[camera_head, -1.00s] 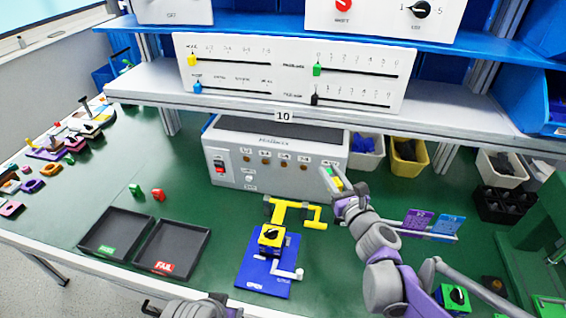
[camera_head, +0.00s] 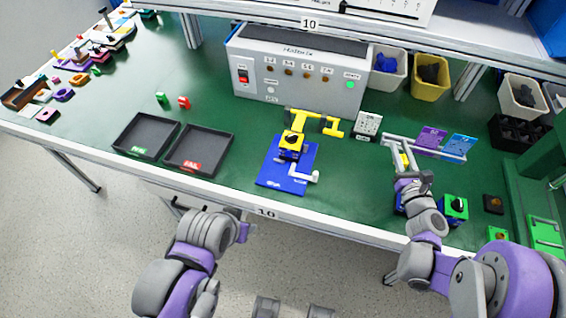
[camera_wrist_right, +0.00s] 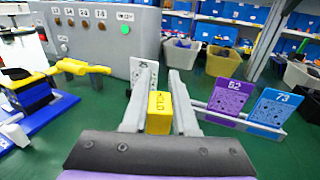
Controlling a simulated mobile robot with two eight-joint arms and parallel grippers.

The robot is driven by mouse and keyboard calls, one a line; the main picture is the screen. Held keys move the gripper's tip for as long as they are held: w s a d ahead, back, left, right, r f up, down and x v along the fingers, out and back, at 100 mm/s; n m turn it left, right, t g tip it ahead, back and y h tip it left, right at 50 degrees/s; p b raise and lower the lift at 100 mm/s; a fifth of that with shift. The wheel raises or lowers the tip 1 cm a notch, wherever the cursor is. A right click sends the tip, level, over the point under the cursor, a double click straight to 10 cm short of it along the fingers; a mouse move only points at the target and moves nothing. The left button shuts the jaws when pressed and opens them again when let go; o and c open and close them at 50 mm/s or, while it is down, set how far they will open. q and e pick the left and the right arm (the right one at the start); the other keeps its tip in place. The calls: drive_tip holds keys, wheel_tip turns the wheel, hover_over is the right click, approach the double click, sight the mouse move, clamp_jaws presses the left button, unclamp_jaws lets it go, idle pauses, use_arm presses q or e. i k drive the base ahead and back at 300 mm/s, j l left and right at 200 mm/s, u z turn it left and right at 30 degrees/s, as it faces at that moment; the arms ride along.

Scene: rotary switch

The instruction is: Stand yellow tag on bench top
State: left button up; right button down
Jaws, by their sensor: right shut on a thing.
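My right gripper (camera_head: 400,152) is shut on the yellow tag (camera_wrist_right: 159,113), a small block with HOLD lettering. In the right wrist view it sits between the two grey fingers (camera_wrist_right: 158,98); in the head view only a little yellow (camera_head: 401,160) shows among them. It is over the green bench top (camera_head: 345,180), right of the blue plate. I cannot tell whether the tag touches the bench. My left arm (camera_head: 205,235) is low at the front edge; its jaws cannot be made out.
A white tag (camera_head: 367,126) stands behind the right gripper. A blue plate (camera_head: 276,178) with a yellow-topped switch (camera_head: 291,142) is left. Black trays (camera_head: 145,136) lie farther left.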

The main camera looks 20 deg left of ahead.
sight(212, 106)
drive_tip(key=k+u, duration=0.2)
drive_tip(key=u, duration=0.15)
drive_tip(key=k+j+u, duration=0.1)
drive_tip(key=u, duration=0.25)
drive_tip(key=i+j+u, duration=0.25)
drive_tip(key=u, duration=0.2)
drive_tip(key=i+j+u, duration=0.25)
drive_tip(key=u, duration=0.2)
drive_tip(key=i+j, duration=0.1)
drive_tip(key=i, duration=0.3)
